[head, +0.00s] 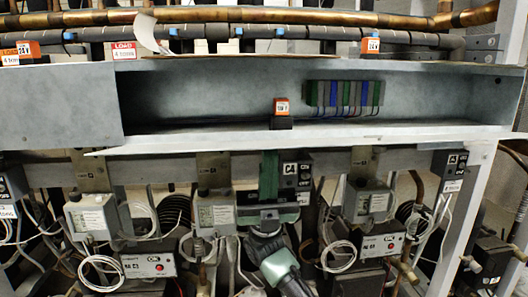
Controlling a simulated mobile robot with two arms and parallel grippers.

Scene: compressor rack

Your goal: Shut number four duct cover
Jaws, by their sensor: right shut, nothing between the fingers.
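The grey duct (190,95) runs across the rack in the head view. Its long middle section is open at the front and shows its inside. A flat grey panel (60,105) closes the front at the left end. My right gripper (270,158) points upward, just below the duct's lower front lip (350,138). Its green fingers are shut and look empty. I cannot tell whether the fingertips touch the lip. My left gripper is not in view.
An orange-topped block (281,112) and a row of coloured terminals (343,94) sit inside the duct. Below hang several grey control boxes (214,212) with looped cables. Copper pipes (230,15) run above. A white upright (468,195) stands at the right.

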